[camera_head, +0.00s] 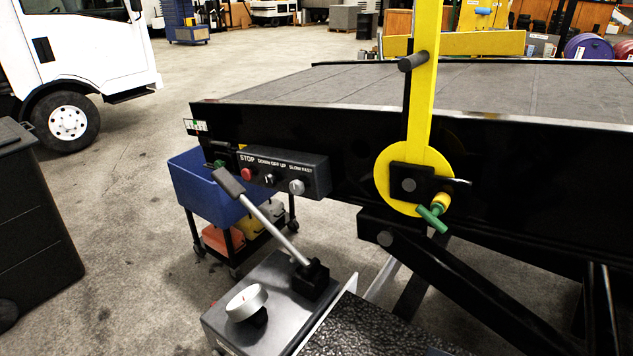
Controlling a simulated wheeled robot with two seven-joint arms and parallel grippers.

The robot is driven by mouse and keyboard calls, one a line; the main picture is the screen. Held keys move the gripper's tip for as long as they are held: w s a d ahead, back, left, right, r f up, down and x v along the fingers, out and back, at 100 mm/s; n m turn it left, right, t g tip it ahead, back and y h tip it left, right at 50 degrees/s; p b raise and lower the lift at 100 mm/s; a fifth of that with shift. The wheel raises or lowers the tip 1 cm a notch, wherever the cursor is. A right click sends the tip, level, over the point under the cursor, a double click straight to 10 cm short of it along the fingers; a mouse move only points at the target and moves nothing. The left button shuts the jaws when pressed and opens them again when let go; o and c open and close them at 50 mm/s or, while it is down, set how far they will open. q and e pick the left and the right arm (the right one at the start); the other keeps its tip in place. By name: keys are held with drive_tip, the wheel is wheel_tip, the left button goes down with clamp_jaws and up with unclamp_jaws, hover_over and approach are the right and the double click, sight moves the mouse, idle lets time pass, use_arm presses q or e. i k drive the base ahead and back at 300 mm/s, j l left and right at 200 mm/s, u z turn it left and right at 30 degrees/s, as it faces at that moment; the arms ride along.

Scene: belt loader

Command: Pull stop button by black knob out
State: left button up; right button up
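The red stop button (247,174) sits at the left end of a dark control box (315,172) on the side of the belt loader, under the label STOP. Beside it on the same box are a black knob (269,179) under the DOWN/OFF/UP label and a light grey knob (296,187) under SLOW/FAST. I cannot tell whether the stop button is pressed in or out. Neither of my grippers shows in the head view.
A yellow post with a green handle (433,217) stands right. A blue cart (205,195) is behind; a black bin (38,225) is left.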

sight(247, 174)
drive_tip(key=i+j+z, duration=0.1)
drive_tip(key=z, duration=1.05)
drive_tip(key=j+z, duration=0.25)
drive_tip(key=j, duration=0.15)
drive_tip(key=k+j+z, duration=0.1)
drive_tip(key=j+z, duration=0.15)
drive_tip(key=k+j+z, duration=0.1)
drive_tip(key=j+z, duration=0.15)
drive_tip(key=j, duration=0.25)
drive_tip(key=k+j+z, duration=0.1)
drive_tip(key=j+z, duration=0.15)
drive_tip(key=k+j, duration=0.15)
drive_tip(key=j, duration=0.2)
drive_tip(key=k+j, duration=0.1)
drive_tip(key=j, duration=0.3)
drive_tip(key=k+j, duration=0.15)
drive_tip(key=j, duration=0.2)
